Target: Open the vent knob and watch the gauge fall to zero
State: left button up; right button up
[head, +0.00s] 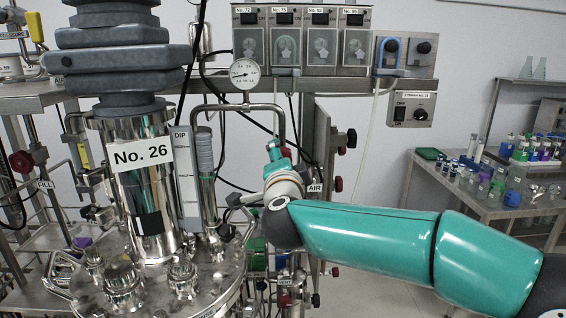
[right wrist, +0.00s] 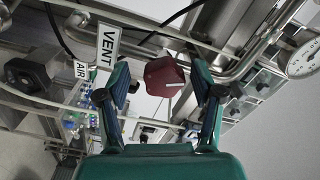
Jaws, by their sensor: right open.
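The dark red vent knob (right wrist: 165,76) sits between the spread fingers of my right gripper (right wrist: 162,84) in the right wrist view. A gap shows on both sides of it. The white VENT label (right wrist: 107,46) is left of the knob. In the head view my right gripper (head: 275,153) points up beside the steel pipe, and a small red part of the knob (head: 286,152) shows behind it. The round white gauge (head: 245,74) stands above the pipe; its needle is too small to read. Part of it shows in the right wrist view (right wrist: 303,58). My left gripper is out of view.
The No. 26 steel vessel (head: 128,192) stands left of my right arm. An AIR label (head: 315,188) and a red knob (head: 338,184) are just right of my gripper. Pumps (head: 303,45) hang above. A bench (head: 440,185) with bottles stands at the right.

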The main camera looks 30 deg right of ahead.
jog(key=v, duration=1.2)
jog(key=shift+f, duration=0.15)
